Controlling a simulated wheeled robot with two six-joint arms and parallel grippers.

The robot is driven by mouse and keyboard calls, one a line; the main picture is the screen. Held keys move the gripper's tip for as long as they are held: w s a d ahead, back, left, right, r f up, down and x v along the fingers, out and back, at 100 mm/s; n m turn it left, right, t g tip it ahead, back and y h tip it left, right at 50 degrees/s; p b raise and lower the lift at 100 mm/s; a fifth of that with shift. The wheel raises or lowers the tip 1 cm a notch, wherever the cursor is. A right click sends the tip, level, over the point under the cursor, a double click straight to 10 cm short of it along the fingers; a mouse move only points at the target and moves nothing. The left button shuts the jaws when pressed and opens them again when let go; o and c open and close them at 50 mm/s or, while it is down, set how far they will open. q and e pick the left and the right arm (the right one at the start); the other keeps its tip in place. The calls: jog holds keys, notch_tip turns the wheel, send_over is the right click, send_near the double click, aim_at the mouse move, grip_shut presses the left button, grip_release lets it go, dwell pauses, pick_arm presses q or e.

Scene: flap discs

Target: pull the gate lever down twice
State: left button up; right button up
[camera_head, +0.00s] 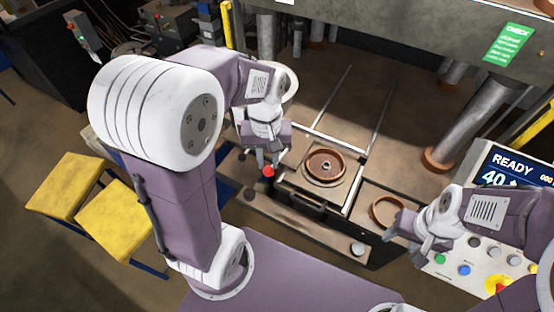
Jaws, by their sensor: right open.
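A red knob (268,171), which looks like the top of the gate lever, stands at the front left of the press bed. The rest of the lever is hard to make out. My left gripper (268,164) points down right at the knob, with its fingertips just above or around it. I cannot tell whether the fingers touch it or are closed. My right gripper (391,233) is open at the front right, close to a brown ring (375,211), and seems to hold nothing.
A round brown mould (310,174) sits between rails on the press bed. A control panel (468,257) with coloured buttons and a screen (518,172) reading READY is at the right. Yellow-topped stools (115,218) stand at the left. A thick column (465,120) rises at the back right.

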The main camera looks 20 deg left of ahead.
aim_at(268, 168)
pick_arm(q)
jog(key=shift+f+b, duration=2.5)
jog(key=shift+f, duration=1)
notch_tip(268, 168, down, 5)
jog(key=b, duration=0.4)
jog(key=shift+f, duration=0.2)
jog(key=shift+r, duration=0.15)
notch_tip(268, 168, up, 13)
jog(key=p, duration=1.3)
jog(key=shift+r, duration=0.1)
jog(key=shift+f, duration=0.2)
